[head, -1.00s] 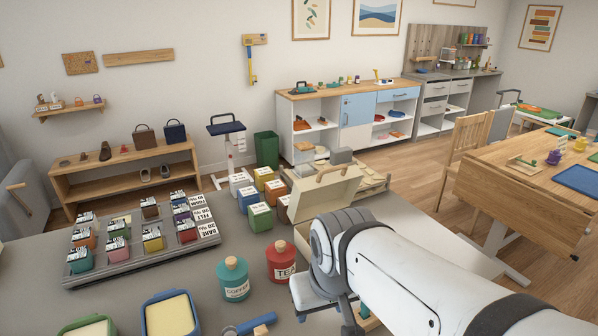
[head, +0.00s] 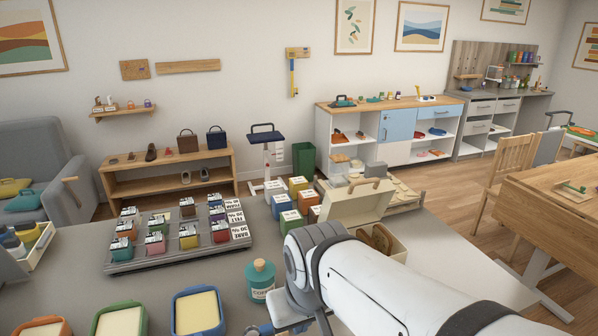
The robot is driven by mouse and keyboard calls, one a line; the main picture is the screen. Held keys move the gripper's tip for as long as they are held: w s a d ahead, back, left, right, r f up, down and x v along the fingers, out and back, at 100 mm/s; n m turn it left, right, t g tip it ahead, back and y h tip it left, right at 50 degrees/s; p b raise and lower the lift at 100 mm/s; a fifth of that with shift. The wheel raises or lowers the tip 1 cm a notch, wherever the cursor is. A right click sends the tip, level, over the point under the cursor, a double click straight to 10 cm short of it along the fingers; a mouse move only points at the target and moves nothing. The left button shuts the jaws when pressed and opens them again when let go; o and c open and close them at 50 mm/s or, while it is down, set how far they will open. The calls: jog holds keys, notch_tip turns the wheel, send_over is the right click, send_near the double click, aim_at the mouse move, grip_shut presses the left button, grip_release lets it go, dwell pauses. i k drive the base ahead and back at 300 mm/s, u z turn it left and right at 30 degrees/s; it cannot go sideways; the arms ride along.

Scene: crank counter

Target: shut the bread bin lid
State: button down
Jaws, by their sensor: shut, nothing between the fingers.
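The bread bin is a cream box (head: 398,249) on the grey counter, right of centre in the head view. Its cream lid (head: 356,205) stands raised and tilted back, with a tan handle (head: 364,185) on its top edge. Brown loaves (head: 381,238) show inside the open bin. My white arm crosses in front and hides the bin's lower left part. My gripper (head: 292,312) is at the bottom edge, left of and nearer than the bin, apart from the lid. It is shut and empty; its fingertips are mostly hidden.
A teal canister (head: 260,281) stands close to the left of my gripper. Tubs, including a blue one (head: 198,312), line the front edge. A grey tray (head: 160,256) of small blocks is at the left, and several coloured boxes (head: 290,222) stand left of the lid.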

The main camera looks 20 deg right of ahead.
aim_at(364, 201)
jog(key=u, duration=0.3)
jog(key=k, duration=1.75)
jog(key=z, duration=0.7)
jog(key=i, duration=1.65)
jog(key=z, duration=0.05)
